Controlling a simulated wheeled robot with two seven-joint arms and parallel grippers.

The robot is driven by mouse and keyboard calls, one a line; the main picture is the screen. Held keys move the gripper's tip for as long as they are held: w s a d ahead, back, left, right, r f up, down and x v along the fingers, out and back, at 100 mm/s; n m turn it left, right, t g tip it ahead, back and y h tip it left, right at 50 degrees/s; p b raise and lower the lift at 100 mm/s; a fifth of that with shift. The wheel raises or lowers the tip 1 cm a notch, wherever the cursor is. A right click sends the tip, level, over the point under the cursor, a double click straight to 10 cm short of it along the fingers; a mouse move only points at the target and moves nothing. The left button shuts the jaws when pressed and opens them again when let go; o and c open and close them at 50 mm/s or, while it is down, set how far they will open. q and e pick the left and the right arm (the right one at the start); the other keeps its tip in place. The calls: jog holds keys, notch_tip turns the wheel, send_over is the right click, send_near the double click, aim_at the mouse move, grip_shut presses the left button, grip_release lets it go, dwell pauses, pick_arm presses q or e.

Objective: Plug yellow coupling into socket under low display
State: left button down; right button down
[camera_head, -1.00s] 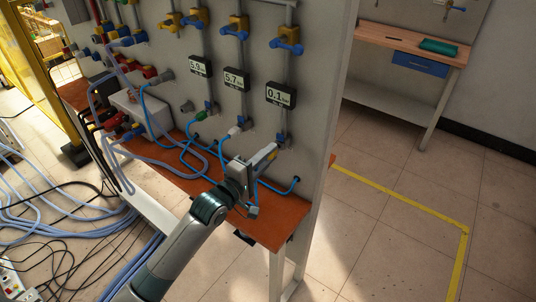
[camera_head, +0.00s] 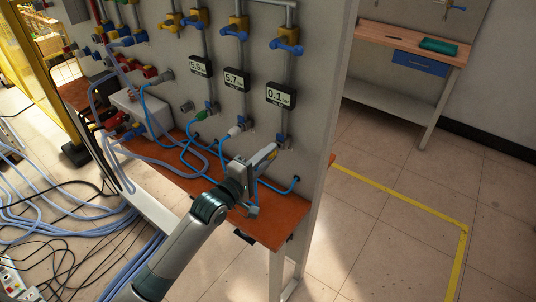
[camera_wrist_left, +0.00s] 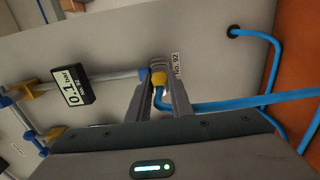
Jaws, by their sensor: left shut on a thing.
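In the head view my left gripper (camera_head: 262,165) is at the panel, just below the socket (camera_head: 281,139) under the rightmost display (camera_head: 280,96), which reads 0.1. In the left wrist view the gripper (camera_wrist_left: 163,85) is shut on the yellow coupling (camera_wrist_left: 158,79), with a blue hose (camera_wrist_left: 230,104) running from it. The coupling's tip points at the panel, beside the label No. 92; whether it is seated in the socket cannot be told. The display also shows in the wrist view (camera_wrist_left: 71,92). My right gripper is not in view.
A green coupling (camera_head: 200,115) and a white coupling (camera_head: 235,130) sit under the other two displays. A red-brown shelf (camera_head: 277,229) runs below the panel. Several blue hoses loop above it. A workbench (camera_head: 408,45) stands at the back right.

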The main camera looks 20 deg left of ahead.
pick_arm(q)
jog(key=shift+w+d, duration=0.2)
jog(key=shift+w, duration=0.4)
dwell(0.8)
jog(key=c, duration=1.5)
grip_release()
jog(key=shift+s, duration=0.1)
jog(key=shift+s+a+f+b, duration=0.15)
jog(key=shift+s+a+b, duration=0.15)
jog(key=shift+s, duration=0.2)
jog(key=shift+b+v, duration=2.1)
jog(key=shift+v, duration=5.95)
jog(key=shift+d, duration=0.1)
